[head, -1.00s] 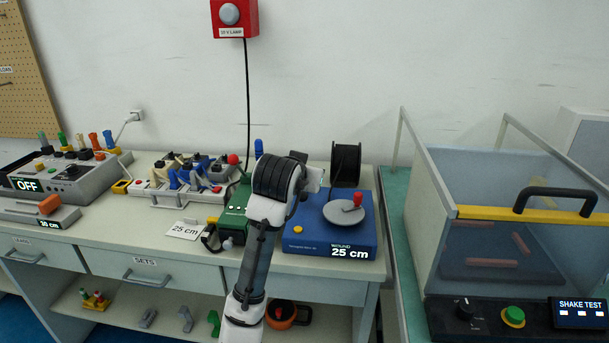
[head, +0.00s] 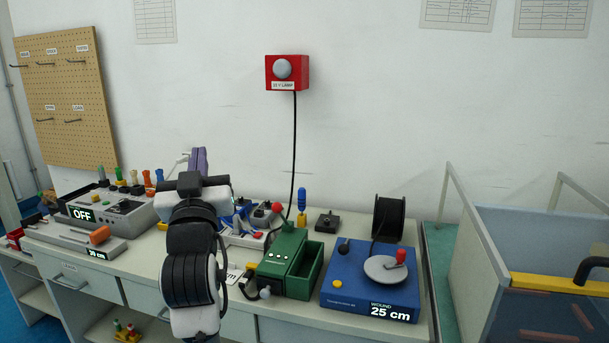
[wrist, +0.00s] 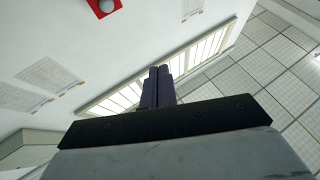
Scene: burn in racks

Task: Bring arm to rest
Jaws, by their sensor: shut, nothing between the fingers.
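My arm rises from the bottom of the head view, left of the green box, with the wrist bent upward. My gripper (head: 199,160) stands above the bench in front of the electrical kit, pointing up. In the wrist view its two dark purple fingers (wrist: 158,86) are together with nothing between them.
A blue winding unit (head: 369,288) reading 25 cm and a green box (head: 284,255) stand right of my arm. A grey unit (head: 118,212) showing OFF is at left. A clear-walled shake test box (head: 535,262) stands at far right. The red lamp (head: 287,72) is on the wall.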

